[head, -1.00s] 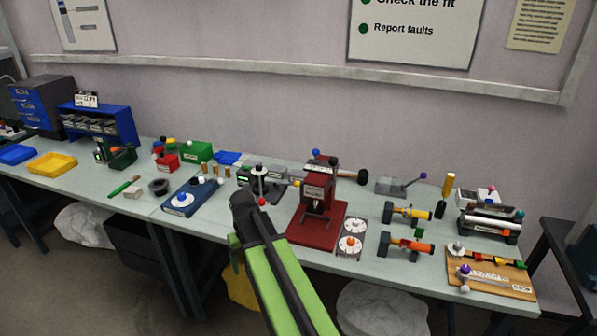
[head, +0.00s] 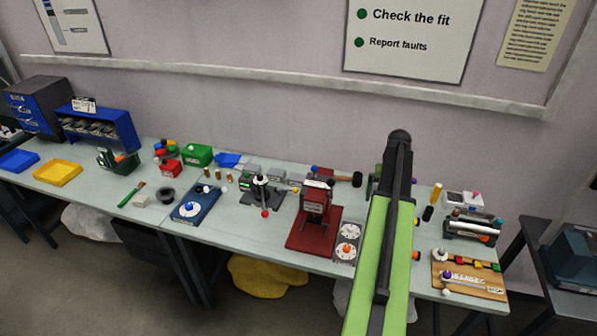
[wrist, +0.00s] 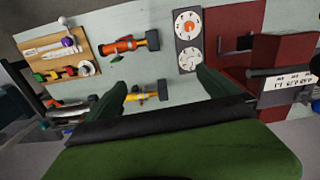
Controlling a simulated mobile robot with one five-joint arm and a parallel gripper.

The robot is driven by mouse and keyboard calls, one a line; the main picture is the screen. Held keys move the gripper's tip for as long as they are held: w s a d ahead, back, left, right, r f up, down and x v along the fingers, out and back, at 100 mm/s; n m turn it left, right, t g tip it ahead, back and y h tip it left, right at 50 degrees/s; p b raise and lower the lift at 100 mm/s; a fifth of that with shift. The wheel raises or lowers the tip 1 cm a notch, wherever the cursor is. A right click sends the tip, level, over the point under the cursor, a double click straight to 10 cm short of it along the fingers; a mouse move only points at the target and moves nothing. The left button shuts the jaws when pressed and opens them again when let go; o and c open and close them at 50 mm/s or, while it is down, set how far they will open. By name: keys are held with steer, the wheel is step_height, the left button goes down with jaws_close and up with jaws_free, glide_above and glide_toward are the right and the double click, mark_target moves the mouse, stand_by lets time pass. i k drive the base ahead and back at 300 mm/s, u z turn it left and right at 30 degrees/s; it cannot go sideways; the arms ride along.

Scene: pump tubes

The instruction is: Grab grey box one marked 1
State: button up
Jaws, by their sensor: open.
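No grey box can be made out between the fingers.
The red press (head: 315,215) and a plate with two white dials (head: 347,242) stand left of my arm. The wrist view shows an orange tool (wrist: 120,45) and a yellow tool (wrist: 147,97) below the gripper. A wooden board (head: 468,276) lies at the right.

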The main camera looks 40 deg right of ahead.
mark_target(296, 180)
steer(key=i, duration=1.8)
steer(key=u, duration=0.05)
